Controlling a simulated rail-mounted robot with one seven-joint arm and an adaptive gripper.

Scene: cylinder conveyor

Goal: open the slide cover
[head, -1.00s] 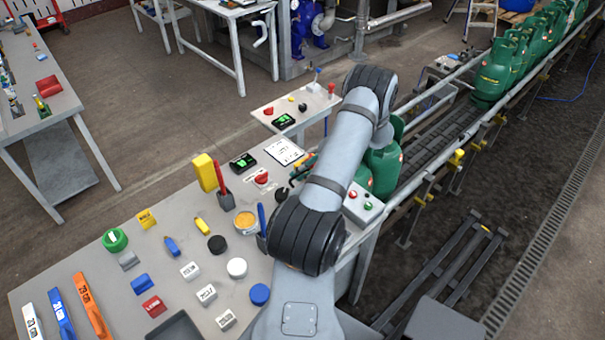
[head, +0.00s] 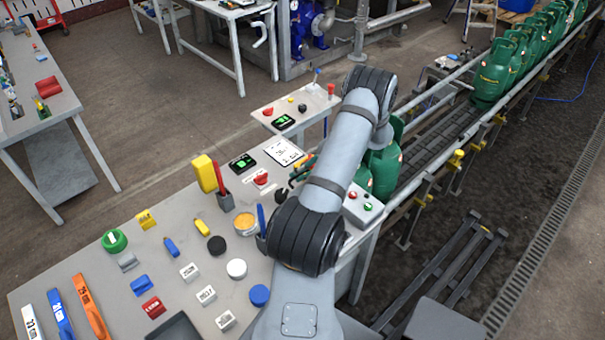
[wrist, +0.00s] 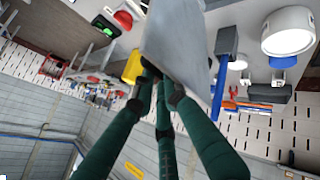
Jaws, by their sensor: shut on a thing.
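My gripper (wrist: 160,85) shows in the wrist view as dark green fingers that converge and close at the lower end of a grey plate (wrist: 180,35). This plate may be the slide cover, but the view does not make that certain. The fingertips partly hide the contact. In the head view my arm hides the gripper and whatever it holds, so the slide cover cannot be made out there.
Green gas cylinders (head: 495,70) stand on the conveyor (head: 435,145) at the right. Loose tools, caps and blocks cover the workbench (head: 60,265). A control box (head: 360,203) with buttons sits right of my arm, and a yellow block (head: 204,173) stands left of it.

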